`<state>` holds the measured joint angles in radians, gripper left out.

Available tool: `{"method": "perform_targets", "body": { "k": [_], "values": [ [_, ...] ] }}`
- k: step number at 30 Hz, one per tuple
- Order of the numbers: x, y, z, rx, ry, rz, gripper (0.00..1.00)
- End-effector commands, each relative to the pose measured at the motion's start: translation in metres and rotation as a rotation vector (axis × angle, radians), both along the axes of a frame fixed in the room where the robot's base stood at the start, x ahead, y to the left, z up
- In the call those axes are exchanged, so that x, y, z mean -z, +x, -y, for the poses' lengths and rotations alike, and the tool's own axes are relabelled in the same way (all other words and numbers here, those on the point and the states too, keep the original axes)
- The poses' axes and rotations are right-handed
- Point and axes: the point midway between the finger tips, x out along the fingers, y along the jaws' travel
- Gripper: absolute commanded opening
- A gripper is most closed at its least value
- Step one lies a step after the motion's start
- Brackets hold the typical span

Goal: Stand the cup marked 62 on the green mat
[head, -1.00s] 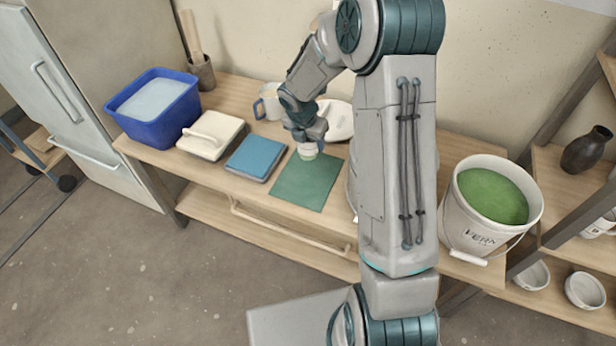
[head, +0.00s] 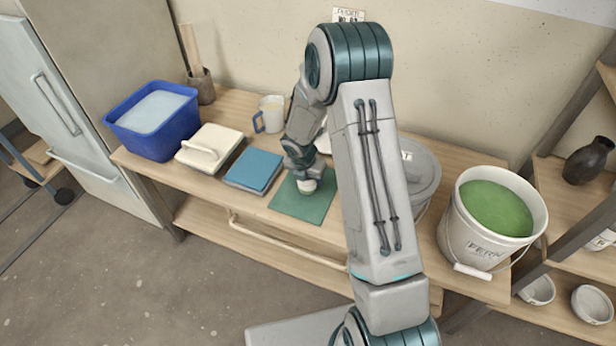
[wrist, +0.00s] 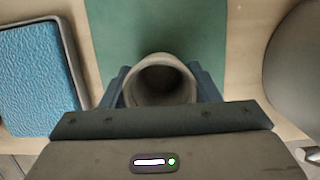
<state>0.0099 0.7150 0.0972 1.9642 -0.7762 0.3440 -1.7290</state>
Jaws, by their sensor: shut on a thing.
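A small pale cup (head: 306,186) is held upright by my gripper (head: 303,178), which points down over the green mat (head: 298,208). In the wrist view the cup's open mouth (wrist: 160,82) sits between the two fingers of my gripper (wrist: 161,88), with the green mat (wrist: 155,25) beneath and beyond it. The cup appears within the mat's outline in the head view. I cannot tell if its base touches the mat. No number shows on the cup from these sides.
A blue tile-like pad (head: 254,170) lies left of the mat, then a cream handled block (head: 209,149) and a blue tub (head: 153,125). A mug (head: 271,114) stands behind. A lidded grey bucket (head: 422,175) and a green-glaze bucket (head: 494,225) stand right.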

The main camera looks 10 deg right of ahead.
Motion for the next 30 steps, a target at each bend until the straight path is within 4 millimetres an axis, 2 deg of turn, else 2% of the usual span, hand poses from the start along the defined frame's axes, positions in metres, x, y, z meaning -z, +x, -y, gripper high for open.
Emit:
{"method": "perform_targets", "body": {
  "k": [6,7,9,20,23,30],
  "values": [
    [0.003,0.0,0.0,0.0,0.0,0.0,0.24],
    [0.003,0.0,0.0,0.0,0.0,0.0,0.58],
    [0.002,0.0,0.0,0.0,0.0,0.0,0.77],
    [-0.003,0.0,0.0,0.001,0.0,0.0,0.77],
    [-0.014,-0.002,-0.002,0.001,0.0,0.002,0.77],
    [-0.063,-0.013,-0.009,0.001,0.001,0.004,0.77]
  ]
}}
